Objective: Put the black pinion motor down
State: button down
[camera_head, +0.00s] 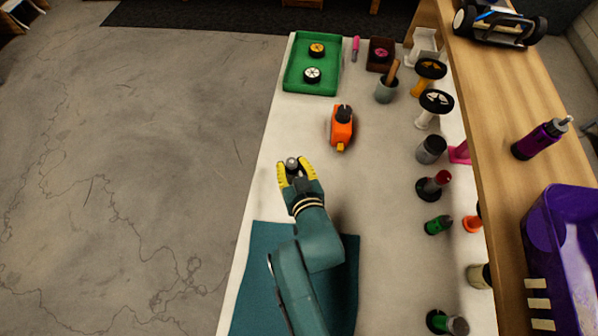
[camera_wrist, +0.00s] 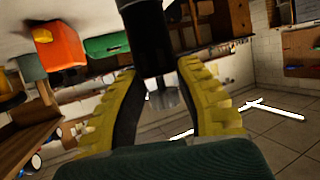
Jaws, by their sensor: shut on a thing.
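My gripper (camera_head: 296,172) has yellow fingers and is shut on the black pinion motor (camera_head: 291,162). In the head view only the motor's greyish top shows between the fingertips, near the table's left edge. In the wrist view the motor is a black cylinder (camera_wrist: 149,35) between the gripper's yellow fingers (camera_wrist: 157,72), with a grey toothed end towards the palm. I cannot tell whether the motor touches the white table (camera_head: 375,215). The teal mat (camera_head: 258,275) lies below my gripper in the picture, under my arm.
An orange block-like thing (camera_head: 341,130) stands to the upper right of my gripper. A green tray (camera_head: 291,78) with two small wheels lies at the far end. Several tools and stands line the right side, beside a wooden shelf (camera_head: 510,100). The table between gripper and tray looks clear.

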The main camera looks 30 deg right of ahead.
aim_at(293, 175)
jog(key=shift+f, duration=2)
jog(key=shift+f+b, duration=0.1)
jog(key=shift+b, duration=0.2)
jog(key=shift+f, duration=0.15)
jog(key=c, duration=0.8)
grip_release()
